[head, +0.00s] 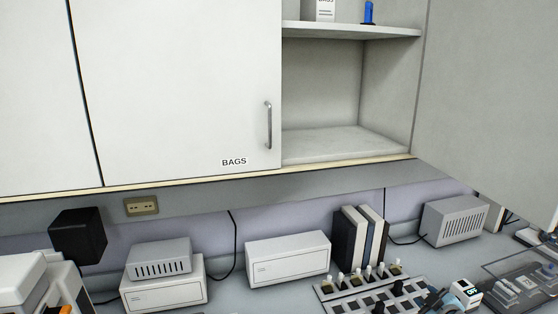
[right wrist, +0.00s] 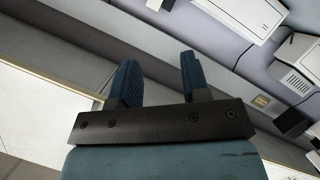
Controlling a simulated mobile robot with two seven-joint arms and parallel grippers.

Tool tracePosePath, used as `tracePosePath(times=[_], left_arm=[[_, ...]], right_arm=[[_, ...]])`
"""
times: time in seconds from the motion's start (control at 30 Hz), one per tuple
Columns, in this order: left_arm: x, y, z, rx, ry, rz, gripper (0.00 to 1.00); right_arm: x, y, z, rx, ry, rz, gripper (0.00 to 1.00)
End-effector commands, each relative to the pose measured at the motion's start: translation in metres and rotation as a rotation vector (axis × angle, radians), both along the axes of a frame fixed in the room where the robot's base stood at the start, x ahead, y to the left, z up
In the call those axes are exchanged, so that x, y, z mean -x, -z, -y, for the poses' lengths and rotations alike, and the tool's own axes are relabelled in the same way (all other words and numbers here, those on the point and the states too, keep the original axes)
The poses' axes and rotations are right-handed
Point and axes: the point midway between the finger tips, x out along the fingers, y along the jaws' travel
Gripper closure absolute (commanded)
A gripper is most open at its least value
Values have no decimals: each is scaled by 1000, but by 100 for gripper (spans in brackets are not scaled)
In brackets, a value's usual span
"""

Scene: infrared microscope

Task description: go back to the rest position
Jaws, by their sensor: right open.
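My right gripper (right wrist: 158,78) shows in the right wrist view with its two blue fingers apart and nothing between them. It is in free air, with the wall and the counter equipment beyond its fingertips. In the head view, dark parts low at the right, over the vial tray, look like this gripper, but they are small and unclear. My left gripper shows in neither view.
A wall cabinet (head: 180,90) labelled BAGS hangs above the counter, with an open shelf compartment (head: 330,95) and an open door (head: 490,90) at right. Below stand white boxes (head: 288,258), binders (head: 348,238), a black box (head: 78,236) and a vial tray (head: 335,305).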

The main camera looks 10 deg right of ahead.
Motion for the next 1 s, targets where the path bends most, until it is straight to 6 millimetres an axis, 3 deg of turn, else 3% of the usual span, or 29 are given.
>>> tracePosePath(times=[0.03,0.2,0.33,0.5,0.6,0.7,0.93,1.0], left_arm=[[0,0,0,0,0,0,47],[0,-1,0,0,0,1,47],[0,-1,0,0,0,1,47],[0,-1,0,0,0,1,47],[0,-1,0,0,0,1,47],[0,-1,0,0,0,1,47],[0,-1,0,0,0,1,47],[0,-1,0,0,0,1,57]], right_arm=[[20,28,-30,-48,-19,-32,58],[89,92,-122,-201,-62,-122,58],[150,125,-193,-334,-77,-187,58],[223,141,-273,-499,-67,-256,58],[253,140,-304,-571,-53,-280,58],[269,138,-320,-612,-42,-294,58],[275,136,-327,-629,-38,-298,58],[275,136,-327,-629,-38,-298,58]])
